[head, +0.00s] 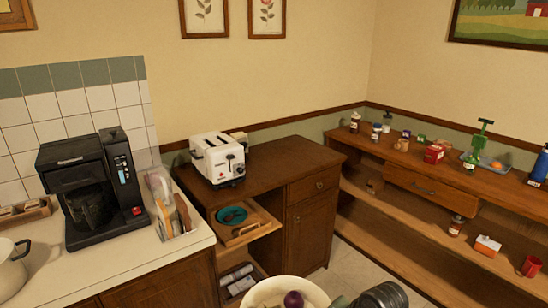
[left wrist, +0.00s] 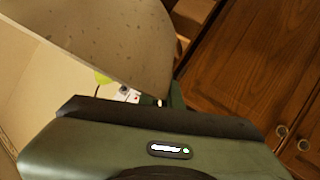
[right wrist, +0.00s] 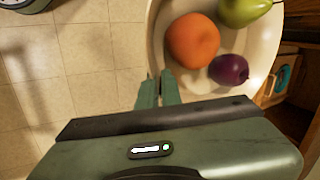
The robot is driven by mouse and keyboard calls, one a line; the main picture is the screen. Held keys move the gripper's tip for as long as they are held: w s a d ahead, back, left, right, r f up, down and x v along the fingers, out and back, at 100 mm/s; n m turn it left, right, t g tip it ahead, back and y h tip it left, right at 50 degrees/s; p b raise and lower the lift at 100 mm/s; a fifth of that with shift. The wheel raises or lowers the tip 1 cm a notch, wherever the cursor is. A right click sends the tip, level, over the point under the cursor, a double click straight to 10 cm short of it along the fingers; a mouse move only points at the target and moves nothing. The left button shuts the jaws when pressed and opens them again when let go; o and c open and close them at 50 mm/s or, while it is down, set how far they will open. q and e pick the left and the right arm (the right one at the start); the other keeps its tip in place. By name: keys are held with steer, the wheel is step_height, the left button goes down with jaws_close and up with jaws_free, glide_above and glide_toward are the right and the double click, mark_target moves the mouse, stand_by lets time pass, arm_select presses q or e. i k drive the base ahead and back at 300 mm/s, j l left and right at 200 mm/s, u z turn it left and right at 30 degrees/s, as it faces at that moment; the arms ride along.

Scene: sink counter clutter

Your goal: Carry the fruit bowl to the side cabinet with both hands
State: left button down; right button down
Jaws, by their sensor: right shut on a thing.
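The cream fruit bowl (head: 262,291) shows at the bottom edge of the head view, partly cut off, with a purple plum (head: 293,299) in it. In the right wrist view the bowl (right wrist: 157,40) holds an orange fruit (right wrist: 193,41), a green pear (right wrist: 245,10) and the plum (right wrist: 229,70). My right gripper (right wrist: 158,88) is shut on the bowl's rim. In the left wrist view a pale speckled curved surface, seemingly the bowl (left wrist: 110,35), fills the top. My left gripper (left wrist: 172,95) is close against it; its fingers are mostly hidden. The wooden side cabinet (head: 292,165) stands ahead, beyond the bowl.
A white toaster (head: 217,158) stands on the cabinet's left part; its top is clear to the right. An open drawer (head: 252,228) with a teal dish juts out below. A counter with a coffee maker (head: 95,185) is left, a cluttered shelf unit (head: 430,185) right.

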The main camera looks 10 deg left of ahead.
mark_target(297, 155)
steer(key=i+l, duration=0.4)
steer(key=i, duration=0.15)
steer(key=i+l, duration=0.35)
steer(key=i, duration=0.2)
steer(key=i+l, duration=0.4)
steer(key=i, duration=0.15)
steer(key=i+l, duration=0.35)
steer(key=i, duration=0.15)
